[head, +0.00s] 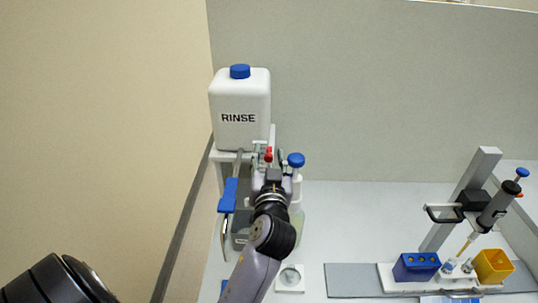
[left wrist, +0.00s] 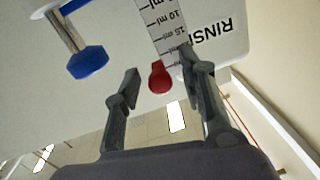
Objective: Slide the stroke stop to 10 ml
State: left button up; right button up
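The stroke stop shows as a red knob (left wrist: 160,77) beside a white scale strip (left wrist: 163,25) in the left wrist view. Marks for 10 ml and 15 ml can be read on the strip. The knob lies past the 15 ml mark, on the side nearer my gripper; its exact reading cannot be told. My left gripper (left wrist: 158,85) is open, its fingers on either side of the knob with gaps. In the head view the left gripper (head: 270,172) is just in front of the red knob (head: 268,155), partly hiding the dispenser. My right gripper is not in view.
A white RINSE bottle (head: 240,105) stands behind the left gripper. A blue knob (head: 296,160) is close on its right, and a blue-handled lever (head: 228,195) on its left. A pipette stand (head: 460,200) and blue and yellow boxes (head: 416,267) are at right.

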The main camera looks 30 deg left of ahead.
pick_arm(q)
grip_shut()
dwell(0.3)
dwell(0.5)
